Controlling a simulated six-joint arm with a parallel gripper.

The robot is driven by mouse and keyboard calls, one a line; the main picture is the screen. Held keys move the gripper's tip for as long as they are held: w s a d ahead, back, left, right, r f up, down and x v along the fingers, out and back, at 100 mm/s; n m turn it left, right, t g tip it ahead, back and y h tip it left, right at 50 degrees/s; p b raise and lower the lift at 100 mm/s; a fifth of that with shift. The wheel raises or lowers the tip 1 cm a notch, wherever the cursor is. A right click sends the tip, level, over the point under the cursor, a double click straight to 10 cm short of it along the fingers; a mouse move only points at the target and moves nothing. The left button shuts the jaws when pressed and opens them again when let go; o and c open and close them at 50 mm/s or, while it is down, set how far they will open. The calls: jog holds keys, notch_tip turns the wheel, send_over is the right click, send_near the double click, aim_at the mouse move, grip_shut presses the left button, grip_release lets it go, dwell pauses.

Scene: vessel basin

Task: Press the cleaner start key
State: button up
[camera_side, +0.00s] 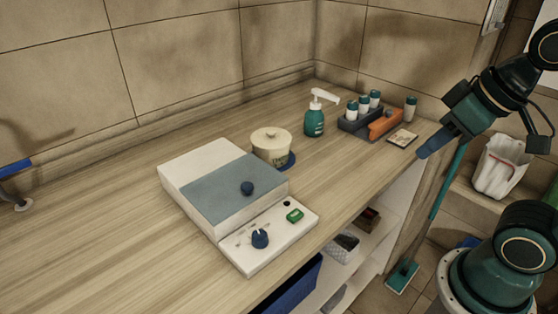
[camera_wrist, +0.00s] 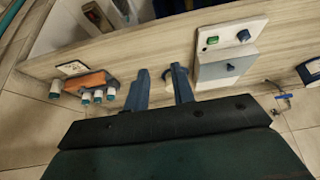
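The cleaner is a white box (camera_side: 203,160) with a blue-grey lid and a dark lid knob. Its low front panel (camera_side: 250,262) carries a green start key (camera_side: 295,215), a small dark dot and a blue dial (camera_side: 260,238). In the wrist view the green key (camera_wrist: 212,40) and the dial (camera_wrist: 243,35) show at upper right, right of my fingers. My gripper (camera_side: 424,153) is at the right in the side view, beyond the counter's right front edge and well away from the key. In the wrist view its two blue fingers (camera_wrist: 159,70) stand apart with nothing held.
A lidded cream pot (camera_side: 271,147) on a blue mat stands behind the cleaner. A teal pump bottle (camera_side: 314,122), a dark caddy (camera_side: 352,126) with bottles and an orange item, and a small card (camera_side: 402,138) stand further right. The counter's left part is mostly bare.

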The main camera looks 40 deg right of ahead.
grip_shut()
dwell(1.4)
